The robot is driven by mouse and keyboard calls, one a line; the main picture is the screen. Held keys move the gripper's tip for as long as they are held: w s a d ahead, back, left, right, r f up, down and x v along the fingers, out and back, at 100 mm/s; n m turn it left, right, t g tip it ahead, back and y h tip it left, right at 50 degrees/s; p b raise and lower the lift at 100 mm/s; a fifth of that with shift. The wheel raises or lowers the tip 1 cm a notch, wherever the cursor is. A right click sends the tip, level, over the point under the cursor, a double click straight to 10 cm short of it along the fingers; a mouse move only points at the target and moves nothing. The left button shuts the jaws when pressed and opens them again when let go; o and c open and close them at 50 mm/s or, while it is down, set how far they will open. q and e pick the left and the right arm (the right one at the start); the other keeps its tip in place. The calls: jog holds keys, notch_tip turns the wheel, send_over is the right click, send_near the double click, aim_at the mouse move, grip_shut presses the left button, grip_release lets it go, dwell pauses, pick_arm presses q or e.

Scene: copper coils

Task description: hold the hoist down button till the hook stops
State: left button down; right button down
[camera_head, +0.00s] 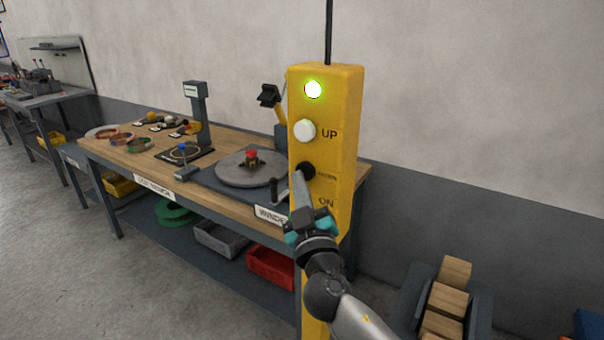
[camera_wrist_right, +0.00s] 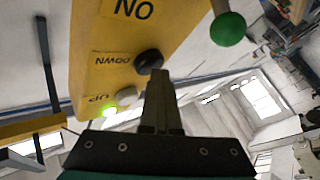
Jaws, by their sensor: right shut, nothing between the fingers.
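The yellow hoist pendant (camera_head: 338,120) hangs upright from a black cable in the head view. A lit green lamp (camera_head: 313,89) is at its top. Below it are the white UP button (camera_head: 304,130) and the black DOWN button (camera_head: 305,170). My right gripper (camera_head: 301,178) is shut and empty, its tips at the DOWN button. In the right wrist view the shut fingers (camera_wrist_right: 158,80) reach up close to the black DOWN button (camera_wrist_right: 149,61); I cannot tell if it is pressed in. The hook and my left gripper are not in view.
Behind the pendant stands a workbench (camera_head: 120,152) with a round grey turntable (camera_head: 250,169), a post and coils. Grey and red bins (camera_head: 270,265) sit on its lower shelf. Wooden blocks (camera_head: 447,300) are in a dark rack at lower right. The floor at left is clear.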

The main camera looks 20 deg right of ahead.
jog(key=shift+s+a, duration=0.55)
jog(key=shift+a, duration=0.1)
jog(key=s+a, duration=0.1)
jog(key=a, duration=0.1)
jog(key=s+a+b, duration=0.1)
jog(key=s+a, duration=0.1)
dwell(0.4)
dwell(0.5)
